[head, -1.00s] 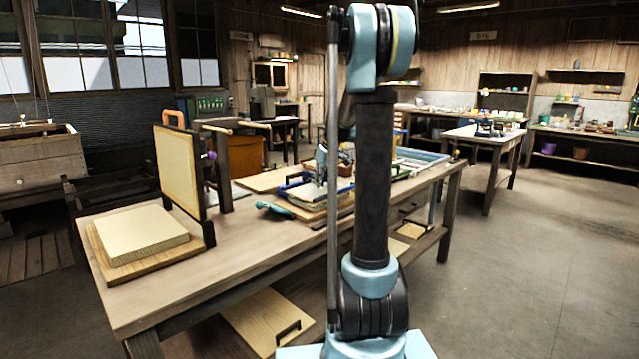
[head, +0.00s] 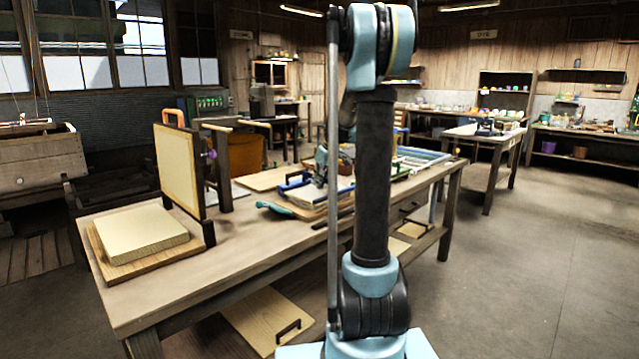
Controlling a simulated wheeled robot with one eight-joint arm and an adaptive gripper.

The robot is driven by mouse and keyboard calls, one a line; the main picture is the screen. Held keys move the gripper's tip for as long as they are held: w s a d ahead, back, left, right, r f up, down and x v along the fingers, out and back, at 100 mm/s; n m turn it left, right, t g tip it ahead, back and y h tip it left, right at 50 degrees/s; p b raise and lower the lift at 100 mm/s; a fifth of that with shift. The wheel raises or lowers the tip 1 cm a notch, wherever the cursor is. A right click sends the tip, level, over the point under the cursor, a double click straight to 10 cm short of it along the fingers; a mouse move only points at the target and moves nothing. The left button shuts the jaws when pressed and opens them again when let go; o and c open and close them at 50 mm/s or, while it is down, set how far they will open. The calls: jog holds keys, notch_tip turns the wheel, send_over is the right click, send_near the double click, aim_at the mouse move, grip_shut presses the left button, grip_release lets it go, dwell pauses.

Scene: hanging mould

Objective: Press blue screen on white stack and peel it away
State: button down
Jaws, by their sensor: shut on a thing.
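The blue screen (head: 295,184) shows as a blue-edged frame on the middle of the long workbench. It lies over or just above a white stack (head: 308,194) on a wooden board; I cannot tell whether they touch. My gripper (head: 320,181) comes down from above at the blue screen and is shut on it; its fingertips are small and dark here. My own arm column hides part of the bench to the right of the screen.
A cream block (head: 145,234) on a board lies at the bench's near left, beside an upright yellow-meshed frame (head: 180,168). A teal-handled tool (head: 275,209) lies left of the stack. More frames (head: 422,155) lie farther right. The bench front is clear.

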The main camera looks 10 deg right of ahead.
jog(key=shift+f, duration=0.35)
dwell(0.8)
jog(key=shift+r, duration=1.3)
jog(key=shift+r, duration=3.45)
